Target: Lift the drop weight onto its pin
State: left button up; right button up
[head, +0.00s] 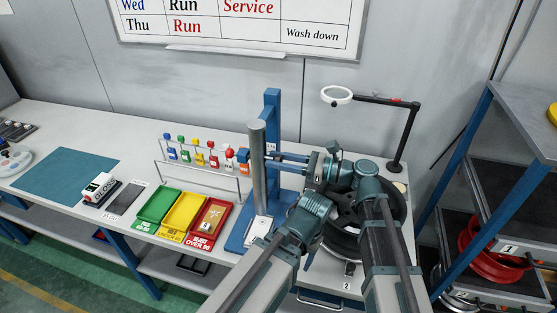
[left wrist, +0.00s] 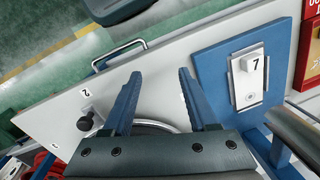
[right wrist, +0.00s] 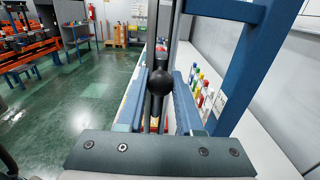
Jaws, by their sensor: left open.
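The drop weight's black ball knob (right wrist: 160,82) stands in front of a grey upright tube. In the head view the tube (head: 258,180) rises beside a blue column (head: 272,115). The weight's body is mostly hidden. My right gripper (head: 278,158) reaches left to the tube. In the right wrist view its blue fingers (right wrist: 161,95) are on both sides of the knob, closer together than the left ones, and appear shut on it. My left gripper (left wrist: 160,85) is open and empty, pointing at the bench's front part; its fingers are mostly hidden in the head view.
The blue base (head: 236,243) carries a plate marked 7 (left wrist: 247,75). Green (head: 160,206), yellow (head: 184,213) and red (head: 210,220) trays lie to its left. A rack of coloured bottles (head: 197,158) stands behind. A black wheel (head: 397,208) and a magnifier lamp (head: 400,135) are at right.

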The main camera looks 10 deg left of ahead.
grip_shut()
dwell(0.8)
pick_arm(q)
jog(key=shift+r, duration=0.1)
pick_arm(e)
jog(key=shift+r, duration=0.1)
notch_tip(320, 180, up, 2)
jog(key=shift+r+p, duration=0.1)
jog(key=shift+p, duration=1.1)
pick_arm(q)
notch_tip(320, 180, up, 2)
jog(key=shift+r, duration=0.1)
pick_arm(e)
jog(key=o, duration=0.8)
grip_release()
